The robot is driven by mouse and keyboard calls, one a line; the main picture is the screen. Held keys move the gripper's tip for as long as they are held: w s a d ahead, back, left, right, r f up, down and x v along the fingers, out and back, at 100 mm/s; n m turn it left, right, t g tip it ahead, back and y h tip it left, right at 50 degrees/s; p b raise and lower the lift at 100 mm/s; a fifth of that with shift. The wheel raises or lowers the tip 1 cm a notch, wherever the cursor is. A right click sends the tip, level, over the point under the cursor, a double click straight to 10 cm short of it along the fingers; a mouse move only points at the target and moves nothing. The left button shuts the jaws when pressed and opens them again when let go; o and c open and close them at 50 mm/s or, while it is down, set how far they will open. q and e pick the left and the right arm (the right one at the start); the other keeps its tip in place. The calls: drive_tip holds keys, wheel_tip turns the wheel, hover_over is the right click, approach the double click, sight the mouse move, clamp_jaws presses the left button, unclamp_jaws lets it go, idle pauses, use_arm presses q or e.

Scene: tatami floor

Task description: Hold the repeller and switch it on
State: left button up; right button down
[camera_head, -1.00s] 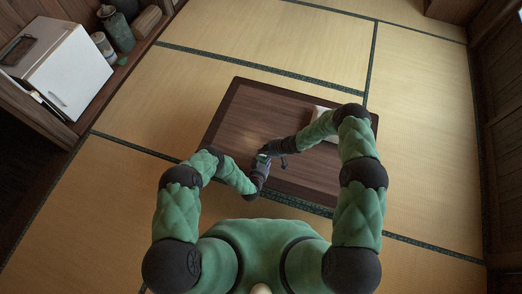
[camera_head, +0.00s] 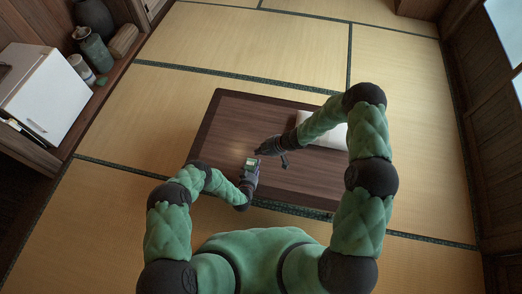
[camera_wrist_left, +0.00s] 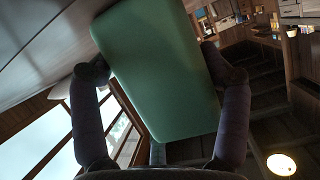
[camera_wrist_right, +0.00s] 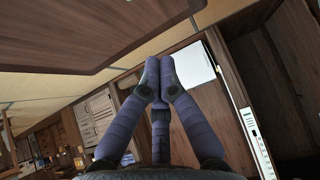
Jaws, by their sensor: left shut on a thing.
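The repeller, a small green box (camera_head: 251,163), is in my left gripper (camera_head: 250,173) above the near part of the low table. In the left wrist view the repeller (camera_wrist_left: 160,70) is a large, plain green slab, tilted, with my left fingers (camera_wrist_left: 155,75) shut on its two sides. My right gripper (camera_head: 265,150) is just beyond and to the right of the repeller, with a small gap in the head view. In the right wrist view its fingers (camera_wrist_right: 158,80) meet at the tips, and no held thing can be made out.
The dark wooden low table (camera_head: 228,120) stands on tatami (camera_head: 200,85). A pale flat object (camera_head: 322,131) lies on its far right, partly behind my right arm. A white box (camera_head: 48,90), jars (camera_head: 95,50) and other items stand on a shelf at the left.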

drive_tip(key=shift+s+d+r, duration=0.1)
drive_tip(key=shift+d+r, duration=0.3)
drive_tip(key=shift+r, duration=0.1)
use_arm(q)
drive_tip(key=o, duration=1.2)
drive_tip(key=shift+o, duration=0.2)
